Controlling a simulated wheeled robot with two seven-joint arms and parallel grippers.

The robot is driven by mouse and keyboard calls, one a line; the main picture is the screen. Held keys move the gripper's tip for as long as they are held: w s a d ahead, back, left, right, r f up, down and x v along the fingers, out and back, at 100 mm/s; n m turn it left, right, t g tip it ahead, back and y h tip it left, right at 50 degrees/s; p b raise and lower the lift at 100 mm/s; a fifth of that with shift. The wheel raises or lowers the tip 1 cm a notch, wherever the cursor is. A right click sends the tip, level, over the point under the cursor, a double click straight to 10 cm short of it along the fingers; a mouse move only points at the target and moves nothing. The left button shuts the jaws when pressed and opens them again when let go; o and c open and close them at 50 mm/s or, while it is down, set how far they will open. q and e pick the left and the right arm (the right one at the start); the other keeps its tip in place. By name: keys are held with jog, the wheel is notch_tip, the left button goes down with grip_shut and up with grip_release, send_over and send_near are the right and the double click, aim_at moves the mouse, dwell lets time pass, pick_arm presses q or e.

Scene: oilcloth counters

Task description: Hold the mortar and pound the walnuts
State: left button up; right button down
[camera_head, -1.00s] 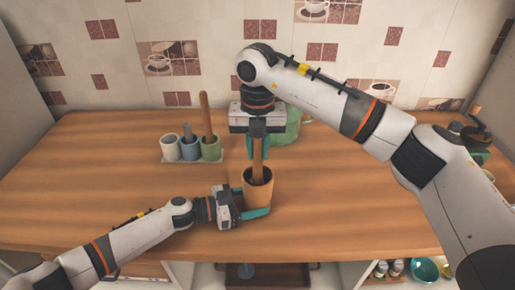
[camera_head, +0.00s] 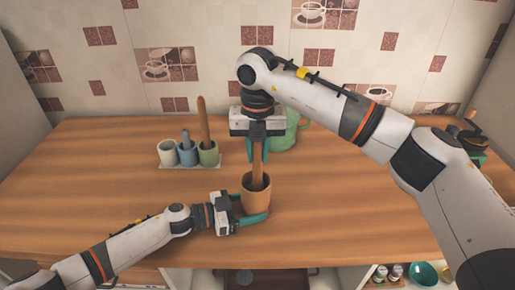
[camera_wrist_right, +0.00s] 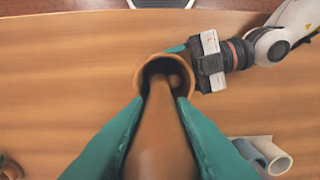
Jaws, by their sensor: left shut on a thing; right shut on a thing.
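The terracotta-coloured mortar (camera_head: 256,200) stands upright on the wooden counter. My left gripper (camera_head: 250,210) is shut around it from the left, one teal finger across its front side. The wooden pestle (camera_head: 257,174) stands nearly upright with its lower end inside the mortar. My right gripper (camera_head: 260,150) is shut on the pestle's upper part, directly above the mortar. In the right wrist view the pestle (camera_wrist_right: 160,125) runs down between the teal fingers into the mortar (camera_wrist_right: 145,66). A light brown lump (camera_wrist_right: 175,80), perhaps a walnut, shows beside the pestle inside. The pestle's tip is hidden.
A green jug (camera_head: 287,135) stands behind my right gripper. The counter's left side is clear.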

jog(key=shift+f, duration=1.05)
jog(key=shift+f, duration=0.1)
jog(key=shift+r, duration=1.05)
jog(key=shift+s+a+r, duration=0.35)
jog(key=shift+a, duration=0.3)
jog(key=shift+f, duration=0.3)
